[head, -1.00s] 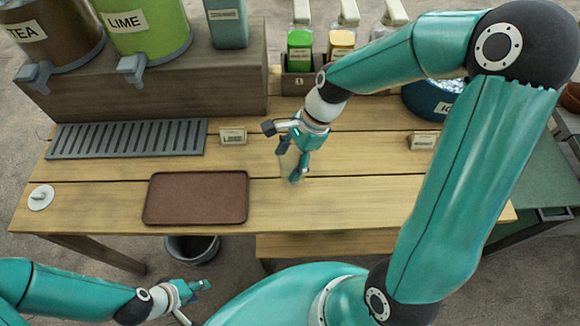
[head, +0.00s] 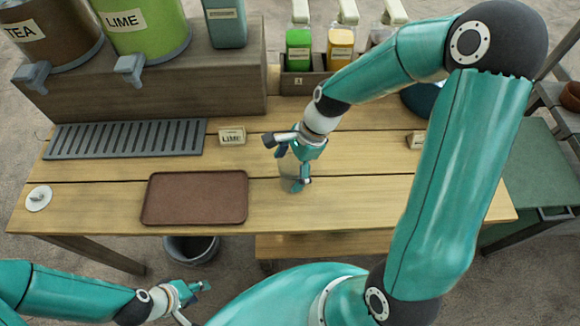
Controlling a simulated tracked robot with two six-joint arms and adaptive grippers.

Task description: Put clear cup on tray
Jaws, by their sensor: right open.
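The brown tray (head: 160,212) lies flat and empty on the wooden table, left of centre. The clear cup (head: 288,173) is faint and see-through; it stands on the table to the right of the tray, partly hidden by my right gripper. My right gripper (head: 293,168) is open, with its fingers at the cup. I cannot tell whether they touch it. My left gripper (head: 196,301) is open and empty, low in front of the table.
A grey drip grate (head: 125,139) lies behind the tray under the tea and lime dispensers (head: 145,30). A small LIME sign (head: 232,136) stands behind the cup. A bottle rack (head: 300,80) is at the back. Bare table lies between tray and cup.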

